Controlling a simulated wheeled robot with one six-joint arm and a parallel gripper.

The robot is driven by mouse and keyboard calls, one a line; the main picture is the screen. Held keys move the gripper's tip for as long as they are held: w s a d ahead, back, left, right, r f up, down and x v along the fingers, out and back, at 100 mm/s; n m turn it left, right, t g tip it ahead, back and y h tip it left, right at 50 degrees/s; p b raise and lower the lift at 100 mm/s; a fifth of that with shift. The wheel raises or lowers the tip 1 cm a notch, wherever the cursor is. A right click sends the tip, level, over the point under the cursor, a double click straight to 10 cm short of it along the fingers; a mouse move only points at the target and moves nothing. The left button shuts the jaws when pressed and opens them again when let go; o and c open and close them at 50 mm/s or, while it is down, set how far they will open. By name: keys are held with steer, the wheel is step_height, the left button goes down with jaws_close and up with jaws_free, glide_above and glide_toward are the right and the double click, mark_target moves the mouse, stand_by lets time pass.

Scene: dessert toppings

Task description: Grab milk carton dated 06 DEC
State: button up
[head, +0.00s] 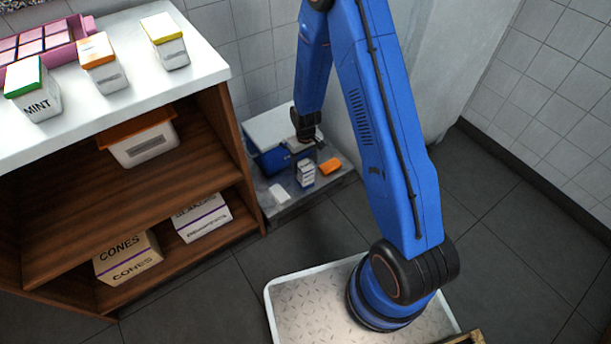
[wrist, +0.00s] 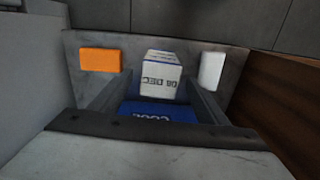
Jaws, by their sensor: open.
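A small white milk carton with blue edging (head: 306,173) stands on a low grey slab in front of a blue cooler. In the wrist view the carton (wrist: 161,75) shows upside down, and its face reads "06 DEC". My gripper (head: 306,142) is over the slab beside the cooler, just above the carton in the head view. In the wrist view the gripper (wrist: 158,92) is open, with one finger toward each side of the carton. I cannot tell whether either finger touches it. The lower part of the carton is partly hidden.
The blue cooler (head: 267,160) with a pale lid (head: 283,125) stands close behind the carton. An orange block (head: 330,166) and a white block (head: 280,193) lie on the slab (head: 303,207). A wooden shelf unit (head: 237,165) stands at the left; a tiled wall rises behind.

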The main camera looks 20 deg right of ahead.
step_height(320, 180, down, 2)
steer(key=shift+f, duration=0.1)
jaws_close()
stand_by(0.4)
